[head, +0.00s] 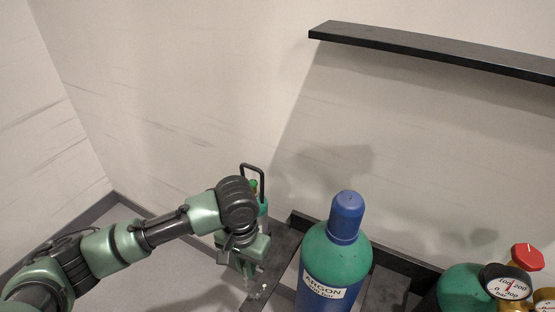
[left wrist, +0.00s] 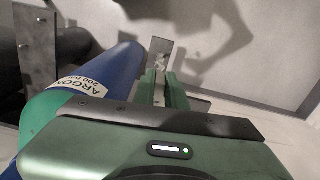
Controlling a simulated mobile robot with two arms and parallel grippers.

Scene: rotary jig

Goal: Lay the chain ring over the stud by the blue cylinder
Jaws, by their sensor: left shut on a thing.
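My right gripper is out of view.
A dark rack frame (head: 290,238) surrounds the cylinder. Another green cylinder (head: 465,288) with a gauge (head: 508,282) and red knob (head: 527,257) stands at right. A black shelf (head: 430,50) is on the wall above. Bare floor lies at left.

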